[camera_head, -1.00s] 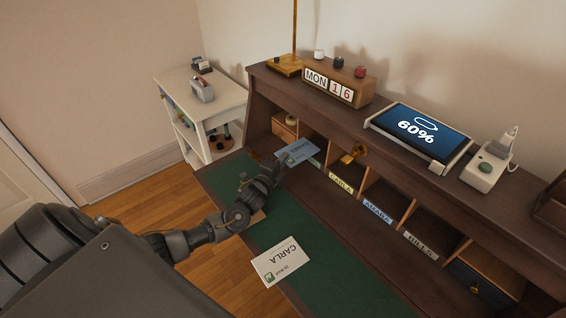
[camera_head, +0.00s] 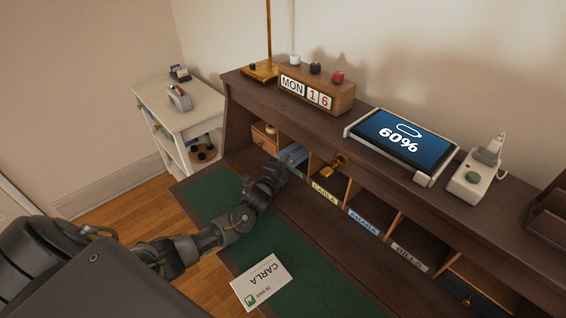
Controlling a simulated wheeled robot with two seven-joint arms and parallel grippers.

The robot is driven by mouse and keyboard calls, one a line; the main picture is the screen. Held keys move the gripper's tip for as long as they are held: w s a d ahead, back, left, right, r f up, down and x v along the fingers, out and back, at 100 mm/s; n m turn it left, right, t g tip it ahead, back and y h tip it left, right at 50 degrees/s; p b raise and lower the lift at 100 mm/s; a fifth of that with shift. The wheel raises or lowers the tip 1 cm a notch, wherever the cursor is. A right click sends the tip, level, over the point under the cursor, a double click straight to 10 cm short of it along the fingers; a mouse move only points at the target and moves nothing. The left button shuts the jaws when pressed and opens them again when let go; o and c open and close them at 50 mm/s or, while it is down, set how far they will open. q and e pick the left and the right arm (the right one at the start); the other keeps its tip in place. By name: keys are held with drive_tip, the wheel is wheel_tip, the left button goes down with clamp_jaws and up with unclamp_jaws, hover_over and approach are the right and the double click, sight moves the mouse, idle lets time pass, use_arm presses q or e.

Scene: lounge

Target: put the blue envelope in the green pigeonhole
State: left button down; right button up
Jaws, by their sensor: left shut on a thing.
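My left gripper (camera_head: 279,167) is shut on the blue envelope (camera_head: 292,155) at the front of the desk's pigeonholes. The envelope's far part reaches the opening of the leftmost pigeonhole, just right of the small wooden drawer. How deep it goes in cannot be told. An earlier glimpse of a green label marks this pigeonhole; the label is now mostly hidden by the gripper and envelope. My right gripper is not in view.
Pigeonholes labelled CARLA (camera_head: 325,195), AMARA (camera_head: 363,222) and BILLS (camera_head: 410,257) run to the right. A brass knob-like object (camera_head: 338,162) is at the CARLA opening. A white CARLA envelope (camera_head: 262,283) lies on the green desk mat (camera_head: 300,268). A tablet (camera_head: 402,140) stands above.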

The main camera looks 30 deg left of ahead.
use_arm(q)
drive_tip(key=shift+w+d, duration=0.15)
drive_tip(key=shift+w, duration=0.15)
drive_tip(key=c, duration=1.3)
unclamp_jaws()
drive_tip(key=shift+d, duration=0.1)
drive_tip(key=shift+f, duration=0.2)
drive_tip(key=shift+f+b, duration=0.3)
drive_tip(key=shift+b, duration=0.1)
drive_tip(key=shift+f, duration=0.3)
